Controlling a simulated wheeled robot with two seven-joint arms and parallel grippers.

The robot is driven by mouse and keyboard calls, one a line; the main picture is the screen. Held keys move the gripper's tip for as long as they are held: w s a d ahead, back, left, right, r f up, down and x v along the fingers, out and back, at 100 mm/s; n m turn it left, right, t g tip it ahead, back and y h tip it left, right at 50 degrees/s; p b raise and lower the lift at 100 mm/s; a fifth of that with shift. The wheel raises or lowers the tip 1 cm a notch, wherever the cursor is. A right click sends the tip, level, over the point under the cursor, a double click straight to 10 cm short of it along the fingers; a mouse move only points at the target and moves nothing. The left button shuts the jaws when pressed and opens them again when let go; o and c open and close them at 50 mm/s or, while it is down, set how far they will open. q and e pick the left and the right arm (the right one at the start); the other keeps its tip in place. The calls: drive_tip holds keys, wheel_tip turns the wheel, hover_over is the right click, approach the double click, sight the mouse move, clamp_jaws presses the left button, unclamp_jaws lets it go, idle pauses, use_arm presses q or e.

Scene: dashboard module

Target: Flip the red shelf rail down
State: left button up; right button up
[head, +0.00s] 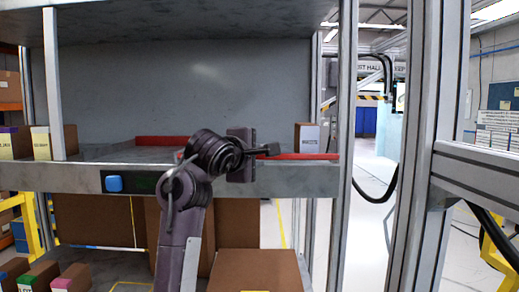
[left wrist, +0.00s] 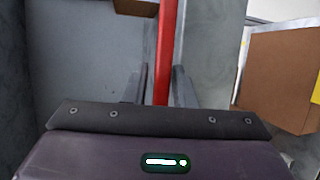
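The red shelf rail (head: 312,156) runs along the front edge of the grey shelf (head: 300,179). My left gripper (head: 272,150) is at the shelf's front edge, and its arm hides part of the rail. In the left wrist view the rail (left wrist: 165,55) passes between the two fingers of my left gripper (left wrist: 158,88). The fingers are apart, one on each side of it, with a gap visible on the right; contact on the left is hard to tell. My right gripper is not in view.
A small box (head: 307,137) stands at the shelf's right end, near a metal post (head: 346,110). Cardboard boxes (head: 255,270) sit below. A blue button (head: 114,184) is on the shelf front.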

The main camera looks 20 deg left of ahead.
use_arm(q)
drive_tip(key=shift+x, duration=1.15)
drive_tip(key=shift+w+d+f, duration=0.1)
drive_tip(key=shift+w+f, duration=0.05)
drive_tip(key=shift+w, duration=0.05)
drive_tip(key=shift+s, duration=0.2)
drive_tip(key=shift+c, duration=0.7)
clamp_jaws()
drive_tip(key=shift+f, duration=0.1)
drive_tip(key=t+b, duration=0.1)
drive_tip(key=b, duration=0.2)
drive_tip(key=m+t+b, duration=0.1)
drive_tip(key=b, duration=0.1)
drive_tip(key=shift+s+f+t+b, duration=0.1)
drive_tip(key=shift+f+t+b, duration=0.3)
